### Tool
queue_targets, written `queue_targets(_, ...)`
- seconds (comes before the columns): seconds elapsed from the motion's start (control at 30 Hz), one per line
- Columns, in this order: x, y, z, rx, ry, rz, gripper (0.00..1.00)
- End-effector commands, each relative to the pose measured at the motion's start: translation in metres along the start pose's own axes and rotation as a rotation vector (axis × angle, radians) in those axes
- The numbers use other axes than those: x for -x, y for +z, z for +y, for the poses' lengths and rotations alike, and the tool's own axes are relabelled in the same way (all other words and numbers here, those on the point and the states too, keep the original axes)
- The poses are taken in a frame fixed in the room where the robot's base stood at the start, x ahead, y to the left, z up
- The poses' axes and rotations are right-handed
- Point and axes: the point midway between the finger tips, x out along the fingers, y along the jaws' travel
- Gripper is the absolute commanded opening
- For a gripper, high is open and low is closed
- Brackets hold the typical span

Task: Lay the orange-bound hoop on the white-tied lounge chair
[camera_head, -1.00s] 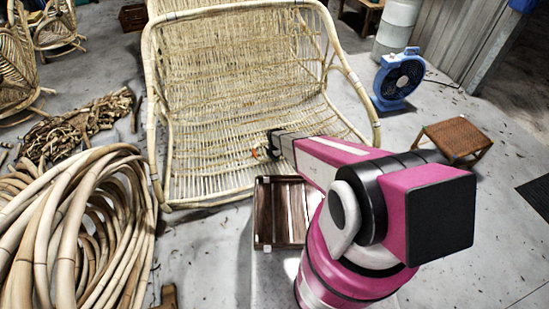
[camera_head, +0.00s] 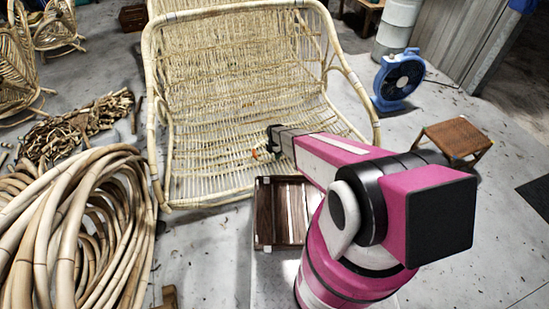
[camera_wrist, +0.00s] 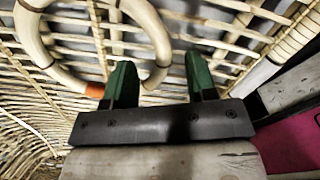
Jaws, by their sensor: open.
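The rattan lounge chair (camera_head: 215,150) stands at the middle back, with pale bindings on its frame. Its woven seat also shows in the wrist view (camera_wrist: 230,48). The hoop (camera_wrist: 32,42) is a pale cane ring with an orange binding at its lower left. It appears to lie against the seat lattice, though contact is hard to judge. In the head view only its small orange binding (camera_head: 254,154) shows clearly, over the front of the seat. My gripper (camera_wrist: 160,62) is open. Its left green finger overlaps the hoop's lower edge; the right finger is outside the ring.
A dark slatted crate (camera_head: 264,215) stands in front of the chair, beside my arm. Large cane coils (camera_head: 60,225) fill the left foreground. A blue fan (camera_head: 398,80) and a small woven stool (camera_head: 457,137) stand at right. Bare floor lies between them and the chair.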

Motion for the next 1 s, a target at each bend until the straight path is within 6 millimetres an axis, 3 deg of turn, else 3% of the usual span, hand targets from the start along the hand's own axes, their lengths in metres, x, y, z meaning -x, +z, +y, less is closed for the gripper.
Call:
queue_targets(0.1, 0.029, -0.001, -0.002, 0.000, 0.002, -0.001, 0.52)
queue_targets(0.3, 0.064, -0.001, -0.002, 0.000, 0.001, -0.001, 0.52)
queue_targets(0.67, 0.100, 0.001, -0.007, -0.051, 0.001, 0.000, 0.52)
queue_targets(0.77, 0.123, 0.004, -0.022, -0.168, 0.001, -0.001, 0.52)
queue_targets(1.0, 0.210, 0.014, -0.081, -0.678, 0.003, -0.001, 0.52)
